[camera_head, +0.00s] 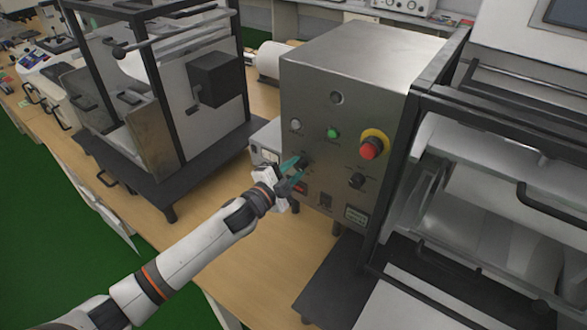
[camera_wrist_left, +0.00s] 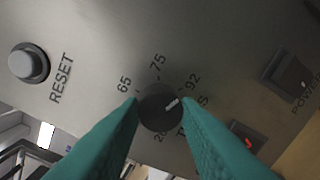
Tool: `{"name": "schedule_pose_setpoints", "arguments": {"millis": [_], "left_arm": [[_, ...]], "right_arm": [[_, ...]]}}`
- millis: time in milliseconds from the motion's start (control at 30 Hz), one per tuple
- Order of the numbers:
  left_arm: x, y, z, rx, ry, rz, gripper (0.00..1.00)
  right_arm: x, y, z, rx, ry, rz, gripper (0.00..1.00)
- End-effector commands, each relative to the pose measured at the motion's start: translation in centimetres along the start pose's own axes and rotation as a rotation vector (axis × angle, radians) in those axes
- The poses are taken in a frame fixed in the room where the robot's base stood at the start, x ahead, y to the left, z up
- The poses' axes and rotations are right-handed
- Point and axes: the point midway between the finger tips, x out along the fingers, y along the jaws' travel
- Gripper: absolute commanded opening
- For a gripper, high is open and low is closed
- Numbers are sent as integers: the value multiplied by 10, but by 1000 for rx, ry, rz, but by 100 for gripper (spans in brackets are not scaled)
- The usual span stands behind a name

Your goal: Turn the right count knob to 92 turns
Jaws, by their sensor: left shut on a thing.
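The black count knob (camera_head: 305,163) is on the front of the metal control box, on the left of the panel. In the left wrist view the knob (camera_wrist_left: 158,112) sits between the teal fingertips, with printed marks 65, 75 and 92 around it and lower lettering partly hidden. Its white pointer line slants up to the right, close to the 92 mark; I cannot tell if it is exactly on it. My left gripper (camera_head: 293,170) is shut on this knob. It also shows in the left wrist view (camera_wrist_left: 161,108). My right gripper is not in view.
A second black knob (camera_head: 357,181) is farther right on the panel. A grey RESET button (camera_wrist_left: 29,63), a green button (camera_head: 333,133), a red emergency stop (camera_head: 370,149) and a power switch (camera_wrist_left: 288,76) are nearby. Black-framed machines flank the box.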

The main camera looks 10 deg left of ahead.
Motion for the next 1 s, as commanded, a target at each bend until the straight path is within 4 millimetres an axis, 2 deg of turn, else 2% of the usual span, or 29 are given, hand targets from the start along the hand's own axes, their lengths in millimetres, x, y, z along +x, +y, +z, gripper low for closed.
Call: {"name": "schedule_pose_setpoints", "arguments": {"millis": [400,900,933,1000], "left_arm": [[0,-1,-1,163,11,-5,7],[0,-1,-1,182,11,-5,7],[0,-1,-1,181,11,-5,33],[0,-1,-1,181,11,-5,44]], "right_arm": [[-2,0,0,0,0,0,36],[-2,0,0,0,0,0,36],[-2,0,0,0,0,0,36],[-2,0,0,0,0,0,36]]}}
